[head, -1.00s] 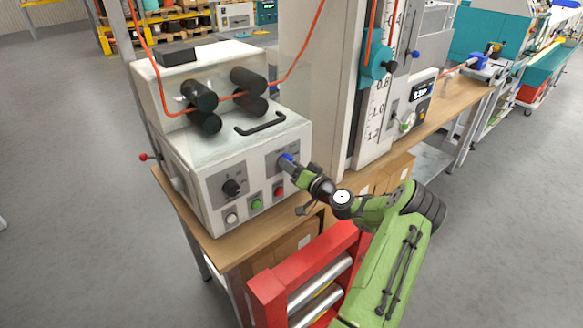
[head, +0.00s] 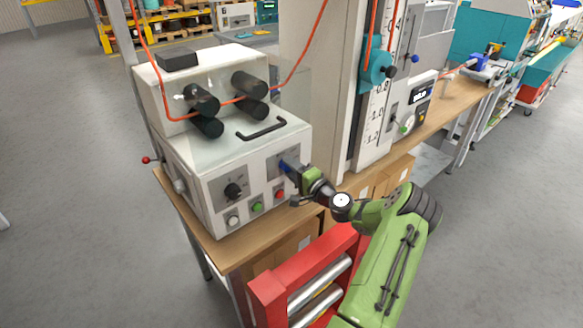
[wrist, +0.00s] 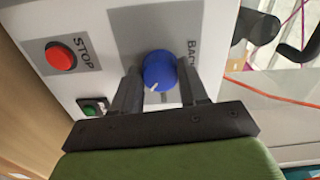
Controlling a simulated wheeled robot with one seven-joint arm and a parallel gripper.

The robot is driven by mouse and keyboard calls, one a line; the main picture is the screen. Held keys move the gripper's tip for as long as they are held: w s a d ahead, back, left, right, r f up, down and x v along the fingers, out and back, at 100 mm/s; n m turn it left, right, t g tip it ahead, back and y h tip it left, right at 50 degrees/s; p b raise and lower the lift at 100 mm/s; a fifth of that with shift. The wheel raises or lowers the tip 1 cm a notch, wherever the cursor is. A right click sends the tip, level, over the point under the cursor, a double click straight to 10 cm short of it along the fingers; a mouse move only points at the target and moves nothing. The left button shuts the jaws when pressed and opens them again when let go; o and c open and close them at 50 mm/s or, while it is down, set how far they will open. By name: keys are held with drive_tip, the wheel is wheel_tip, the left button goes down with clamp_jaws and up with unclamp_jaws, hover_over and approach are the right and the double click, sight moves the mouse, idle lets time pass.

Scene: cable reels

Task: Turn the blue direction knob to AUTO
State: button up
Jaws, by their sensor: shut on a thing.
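The blue direction knob (wrist: 160,71) is on a dark grey plate on the front of a white control box (head: 215,190). In the wrist view it sits between the two dark fingers of my gripper (wrist: 162,84), which is shut on it. Its white pointer mark points toward the lower left of that view. A partly hidden label that seems to read BACK (wrist: 191,54) is beside the right finger. The AUTO marking cannot be made out. In the head view, my gripper (head: 291,171) meets the panel and covers most of the knob (head: 284,166).
A red STOP button (wrist: 61,57) and a green button (wrist: 92,106) are close by the knob. A black selector knob (head: 233,190) is further left. A black handle (head: 262,128) and rollers with an orange cable are above. A red roller frame (head: 275,284) stands below my arm.

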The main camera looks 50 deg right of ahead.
drive_tip(key=shift+m, duration=0.6)
drive_tip(key=o, duration=1.1)
drive_tip(key=shift+c, duration=0.2)
drive_tip(key=shift+s, duration=0.1)
drive_tip(key=s+a, duration=0.1)
drive_tip(key=s, duration=1.4)
drive_tip(key=shift+s+a, duration=0.3)
drive_tip(key=shift+a, duration=0.05)
